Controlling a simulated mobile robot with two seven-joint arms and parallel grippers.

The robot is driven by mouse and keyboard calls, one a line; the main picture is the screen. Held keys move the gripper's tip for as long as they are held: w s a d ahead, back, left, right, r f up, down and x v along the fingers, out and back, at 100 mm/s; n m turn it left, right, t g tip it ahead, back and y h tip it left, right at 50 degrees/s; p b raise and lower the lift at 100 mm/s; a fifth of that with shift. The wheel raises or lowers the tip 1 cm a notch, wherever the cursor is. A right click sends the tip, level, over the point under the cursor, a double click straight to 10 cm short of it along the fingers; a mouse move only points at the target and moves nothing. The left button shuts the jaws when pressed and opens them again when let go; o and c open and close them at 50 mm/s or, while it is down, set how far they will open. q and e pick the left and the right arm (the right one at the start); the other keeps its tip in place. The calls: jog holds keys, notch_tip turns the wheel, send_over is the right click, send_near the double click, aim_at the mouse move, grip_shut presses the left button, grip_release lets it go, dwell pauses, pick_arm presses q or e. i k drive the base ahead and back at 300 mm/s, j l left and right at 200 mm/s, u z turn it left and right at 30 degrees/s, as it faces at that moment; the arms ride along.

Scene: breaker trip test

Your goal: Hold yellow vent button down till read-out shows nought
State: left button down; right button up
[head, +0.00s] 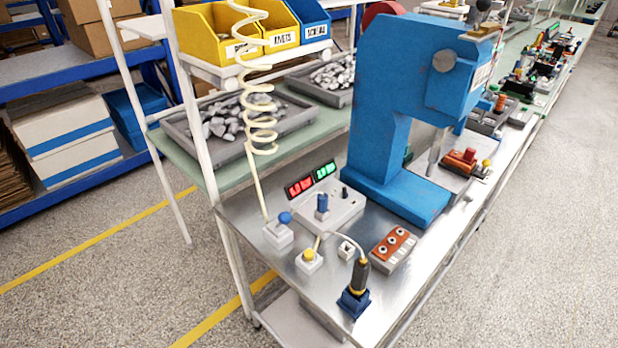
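The yellow vent button (309,254) sits on top of a small white box (309,264) near the left front of the metal bench. It stands up and nothing is touching it. A red lit read-out (299,187) and a green lit read-out (326,172) stand side by side behind a light grey control box (330,211). Their digits are too small to read surely. Neither of my grippers is in the head view.
A blue-topped button (285,217) with a coiled cream hose (262,135) stands behind the yellow one. A yellow-and-black handled tool (360,268) stands in a blue holder (354,302). An orange-topped block (393,245) and tall blue press (385,130) are to the right.

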aim_at(308, 254)
jog(key=i, duration=0.4)
jog(key=k+l+z, duration=0.1)
jog(key=l, duration=1.25)
jog(key=k+z, duration=0.05)
jog(key=k, duration=0.05)
